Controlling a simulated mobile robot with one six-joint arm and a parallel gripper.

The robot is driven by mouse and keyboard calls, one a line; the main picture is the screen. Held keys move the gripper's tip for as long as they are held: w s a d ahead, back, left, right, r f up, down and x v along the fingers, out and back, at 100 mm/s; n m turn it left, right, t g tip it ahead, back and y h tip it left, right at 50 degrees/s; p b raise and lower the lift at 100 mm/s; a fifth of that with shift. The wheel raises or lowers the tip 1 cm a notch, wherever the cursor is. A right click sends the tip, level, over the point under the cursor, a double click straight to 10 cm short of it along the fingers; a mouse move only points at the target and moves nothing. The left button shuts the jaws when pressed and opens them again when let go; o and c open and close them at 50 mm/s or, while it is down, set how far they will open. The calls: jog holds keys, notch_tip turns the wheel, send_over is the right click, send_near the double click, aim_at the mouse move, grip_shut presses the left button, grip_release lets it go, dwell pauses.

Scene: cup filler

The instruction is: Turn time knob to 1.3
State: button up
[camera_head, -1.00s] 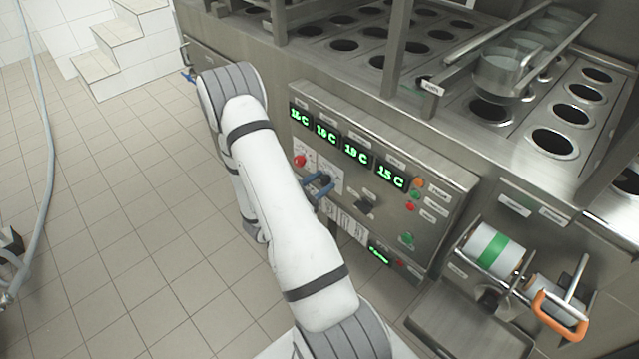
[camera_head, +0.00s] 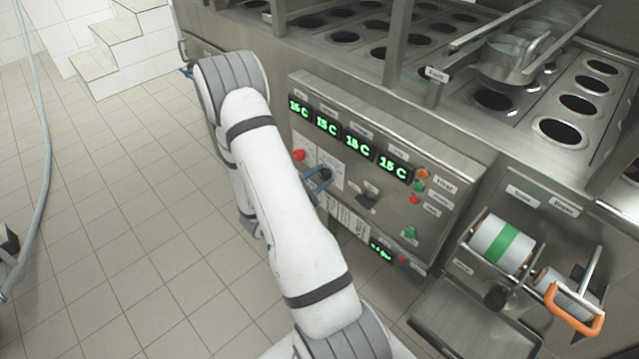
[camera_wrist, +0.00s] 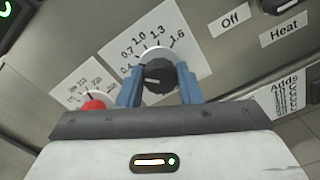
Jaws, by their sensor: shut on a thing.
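The time knob (camera_wrist: 158,75) is a black round dial on a white plate with marks 0.4, 0.7, 1.0, 1.3 and 1.6, seen in the wrist view. My gripper (camera_wrist: 160,82) has its blue fingers on either side of the knob and is shut on it. A small pale mark shows on the knob face, toward its left, but I cannot tell exactly which number the knob points to. In the head view my gripper (camera_head: 319,181) is at the control panel (camera_head: 440,215), and the knob is hard to make out.
A red knob (camera_wrist: 93,106) with its own scale is just left of my gripper in the wrist view. A black switch (camera_head: 368,201), a green button (camera_head: 410,233) and several green displays (camera_head: 392,168) share the panel.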

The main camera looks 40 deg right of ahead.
jog(key=m+b, duration=0.2)
jog(key=b, duration=0.1)
jog(key=m+b, duration=0.2)
jog(key=shift+f+m+b, duration=0.4)
jog(key=m+b, duration=0.4)
jog(key=b, duration=0.3)
jog(key=shift+f+m, duration=0.1)
jog(key=shift+m, duration=0.2)
jog(key=m+b, duration=0.3)
jog(key=b, duration=0.4)
jog(key=shift+s+m, duration=0.1)
jog(key=shift+m, duration=0.3)
jog(key=shift+r+m+b, duration=0.25)
jog(key=shift+m+b, duration=0.45)
jog(key=shift+b, duration=0.55)
jog(key=shift+r, duration=0.1)
jog(key=o, duration=1)
